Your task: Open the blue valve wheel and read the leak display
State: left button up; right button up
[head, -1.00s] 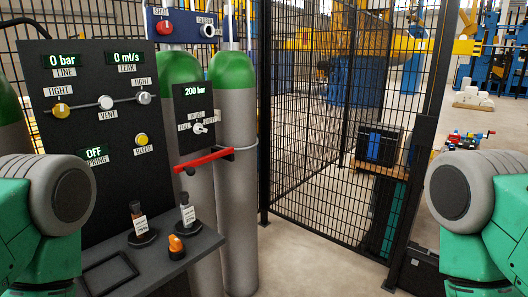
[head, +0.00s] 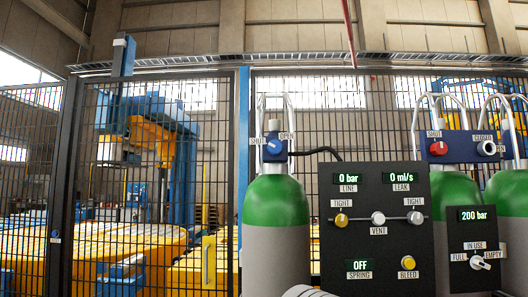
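The blue valve wheel (head: 272,146) sits on a blue block on top of a green-topped gas cylinder (head: 276,205), in the middle of the head view. Labels SHUT at its left and OPEN at its right flank it, and its exact setting is hard to tell. The leak display (head: 402,178) on the black panel (head: 375,237) reads 0 ml/s in green.
The line display (head: 348,178) reads 0 bar and the spring display (head: 361,266) reads OFF. A red knob (head: 438,148) and more cylinders (head: 455,205) stand at right, with a 200 bar display (head: 472,215). A mesh fence (head: 140,190) runs behind.

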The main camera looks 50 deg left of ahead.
aim_at(275, 147)
jog(key=u, duration=1.45)
